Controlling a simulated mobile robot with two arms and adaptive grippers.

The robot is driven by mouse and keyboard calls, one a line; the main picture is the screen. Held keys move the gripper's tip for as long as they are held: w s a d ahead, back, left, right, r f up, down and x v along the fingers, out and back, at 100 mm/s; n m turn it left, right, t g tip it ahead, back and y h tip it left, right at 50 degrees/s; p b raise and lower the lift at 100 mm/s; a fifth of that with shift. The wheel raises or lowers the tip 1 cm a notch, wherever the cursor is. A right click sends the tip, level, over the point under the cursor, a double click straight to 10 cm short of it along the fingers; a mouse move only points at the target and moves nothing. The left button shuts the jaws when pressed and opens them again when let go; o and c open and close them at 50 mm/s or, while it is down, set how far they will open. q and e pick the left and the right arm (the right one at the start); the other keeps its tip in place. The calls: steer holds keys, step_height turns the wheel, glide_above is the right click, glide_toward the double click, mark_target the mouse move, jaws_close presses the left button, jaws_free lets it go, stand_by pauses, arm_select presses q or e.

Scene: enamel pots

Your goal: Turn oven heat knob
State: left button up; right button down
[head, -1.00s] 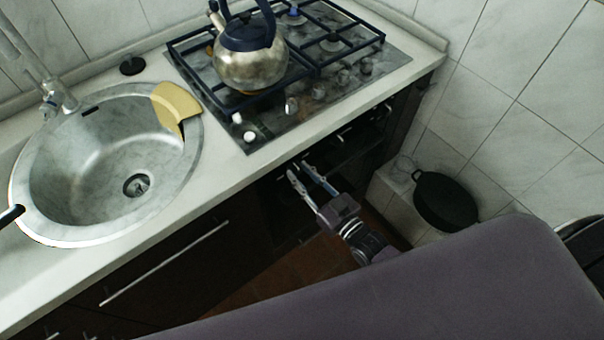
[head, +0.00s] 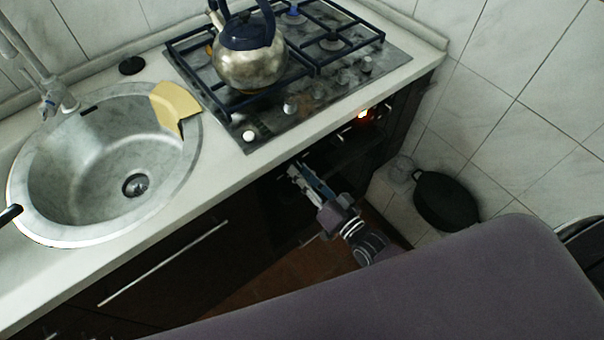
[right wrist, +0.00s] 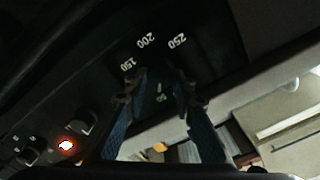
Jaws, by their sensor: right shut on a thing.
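My right gripper (head: 305,175) is at the dark oven front under the counter edge in the head view. In the right wrist view its two blue-padded fingers are shut around the oven heat knob (right wrist: 159,86), a dark knob mostly hidden between the fingertips. A short white mark shows between them. White dial numbers 150, 200, 250 and 50 surround the knob, upside down in this view. An orange light (right wrist: 66,146) glows on the panel, and it also shows in the head view (head: 362,114). My left gripper is not clearly seen.
A second knob (right wrist: 82,122) sits beside the light. A metal kettle (head: 248,68) stands on the gas hob (head: 262,122) above the oven. A round sink (head: 60,225) with a yellow cloth-like piece (head: 175,105) is left. A black pan (head: 445,203) is at the right wall.

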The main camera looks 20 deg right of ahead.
steer(key=m+b, duration=0.2)
steer(key=m, duration=0.6)
steer(key=shift+d+f+m, duration=0.1)
steer(key=shift+f+m, duration=0.05)
steer(key=shift+m, duration=0.25)
steer(key=shift+m+b, duration=0.3)
steer(key=c, duration=1.6)
jaws_free()
steer(key=v, duration=1.2)
